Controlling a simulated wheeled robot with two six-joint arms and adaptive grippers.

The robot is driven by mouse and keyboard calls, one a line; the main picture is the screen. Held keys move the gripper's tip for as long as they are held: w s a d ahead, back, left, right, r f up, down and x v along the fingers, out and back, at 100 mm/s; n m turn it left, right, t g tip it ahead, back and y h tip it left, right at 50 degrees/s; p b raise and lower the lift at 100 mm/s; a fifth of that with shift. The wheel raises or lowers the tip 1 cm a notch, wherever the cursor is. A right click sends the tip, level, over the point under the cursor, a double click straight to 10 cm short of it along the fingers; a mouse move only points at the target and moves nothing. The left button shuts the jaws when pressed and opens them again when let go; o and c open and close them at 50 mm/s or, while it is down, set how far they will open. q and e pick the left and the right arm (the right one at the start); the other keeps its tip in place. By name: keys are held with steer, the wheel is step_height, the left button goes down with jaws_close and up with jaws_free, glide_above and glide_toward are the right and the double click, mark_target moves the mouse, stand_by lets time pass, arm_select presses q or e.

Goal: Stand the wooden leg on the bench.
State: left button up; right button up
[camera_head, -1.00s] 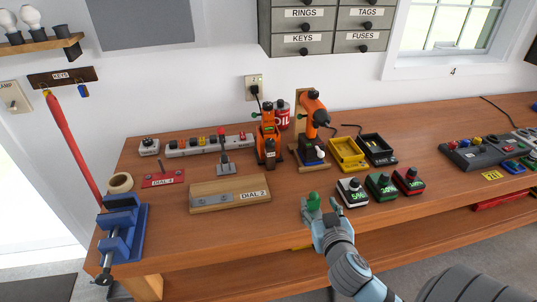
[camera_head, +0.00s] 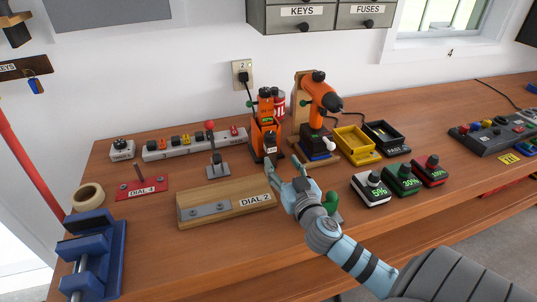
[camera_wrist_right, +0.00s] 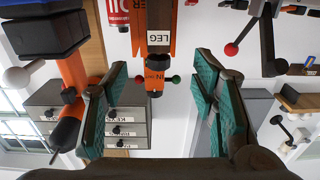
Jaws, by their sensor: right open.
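A dark-fronted orange unit (camera_head: 262,140) stands upright at the back of the bench (camera_head: 150,235). In the right wrist view, upside down, a white label reading "LEG" (camera_wrist_right: 158,38) sits on an orange upright. I cannot make out a separate wooden leg. My right gripper (camera_head: 286,176) is open and empty in front of the unit, apart from it. The wrist view shows its teal-padded fingers (camera_wrist_right: 160,95) spread, with the unit in line between them. My left gripper is not in view.
An orange drill (camera_head: 320,95), yellow tray (camera_head: 354,145) and several percent-marked buttons stand right of the unit. The DIAL 2 wooden block (camera_head: 225,205) and a red-knobbed lever (camera_head: 216,160) are left. A green object (camera_head: 332,204) is partly hidden by my right arm. A blue vise (camera_head: 95,255) sits front left.

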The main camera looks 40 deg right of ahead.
mark_target(272, 145)
steer(key=x, duration=0.5)
steer(key=shift+r+p, duration=0.1)
steer(key=shift+p, duration=0.25)
steer(key=p+x, duration=0.1)
steer(key=x, duration=0.4)
steer(key=shift+w+d, duration=0.2)
steer(key=shift+w, duration=0.15)
jaws_close()
